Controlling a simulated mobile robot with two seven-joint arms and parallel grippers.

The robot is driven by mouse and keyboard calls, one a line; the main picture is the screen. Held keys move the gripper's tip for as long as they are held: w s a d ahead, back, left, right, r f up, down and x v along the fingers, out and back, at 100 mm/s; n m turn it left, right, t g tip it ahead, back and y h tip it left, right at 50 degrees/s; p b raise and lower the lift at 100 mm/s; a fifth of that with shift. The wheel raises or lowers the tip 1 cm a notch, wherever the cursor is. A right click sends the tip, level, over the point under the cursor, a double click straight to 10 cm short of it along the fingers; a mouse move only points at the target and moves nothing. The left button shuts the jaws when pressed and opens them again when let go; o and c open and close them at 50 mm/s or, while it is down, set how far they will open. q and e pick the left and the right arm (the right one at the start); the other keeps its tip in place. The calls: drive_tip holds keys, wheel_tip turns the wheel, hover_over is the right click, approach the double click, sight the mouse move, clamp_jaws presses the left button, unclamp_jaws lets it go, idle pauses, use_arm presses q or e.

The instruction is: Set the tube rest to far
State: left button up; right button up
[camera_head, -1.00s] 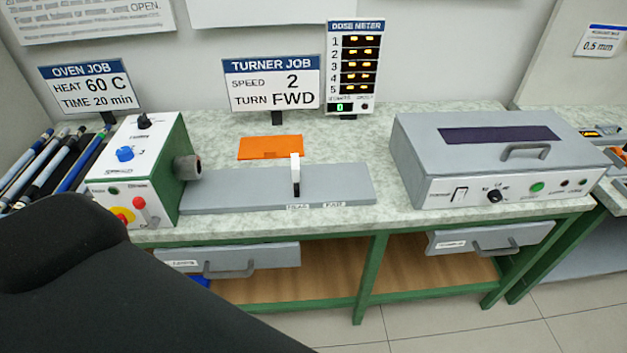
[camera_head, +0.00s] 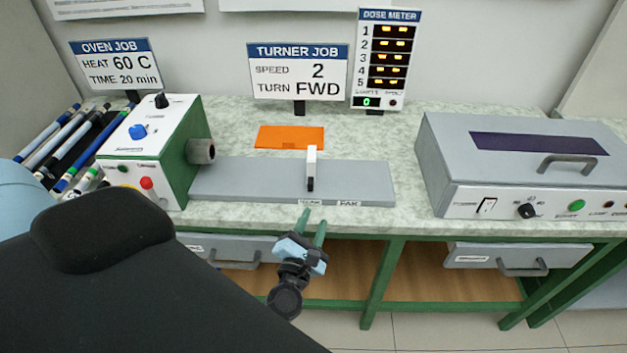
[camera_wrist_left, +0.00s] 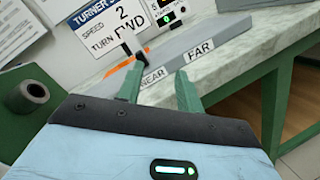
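The tube rest (camera_head: 311,170), a white upright piece with a dark lower part, stands on the grey bed (camera_head: 365,180) of the turner. It is in line with the NEAR label (camera_head: 311,202), left of the FAR label (camera_head: 348,203). My left gripper (camera_head: 314,217) is in front of the bed's front edge, below the labels and apart from the rest. Its green fingers are spread with nothing between them. The left wrist view shows the fingers (camera_wrist_left: 160,74) pointing toward the NEAR label (camera_wrist_left: 153,77), with the FAR label (camera_wrist_left: 199,50) to the right. My right gripper is out of view.
The turner's headstock box (camera_head: 150,150) with knobs stands left of the bed. An orange sheet (camera_head: 290,137) lies behind it. A grey oven-like box (camera_head: 530,165) stands to the right. Drawers with handles (camera_head: 525,267) are under the bench.

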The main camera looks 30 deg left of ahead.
sight(311, 179)
use_arm(q)
drive_tip(key=w+a+n+g+y, duration=0.1)
drive_tip(key=n, duration=0.2)
drive_tip(key=w+a+n+g+y, duration=0.1)
drive_tip(key=w+n, duration=0.1)
drive_tip(key=n, duration=0.2)
drive_tip(key=w+a+n+y, duration=0.1)
drive_tip(key=a+n+y, duration=0.1)
drive_tip(key=n, duration=0.2)
drive_tip(key=shift+w+a+r+g, duration=0.1)
drive_tip(key=shift+w+r+g, duration=0.25)
drive_tip(key=shift+g, duration=0.05)
drive_tip(key=shift+x, duration=3.9)
clamp_jaws()
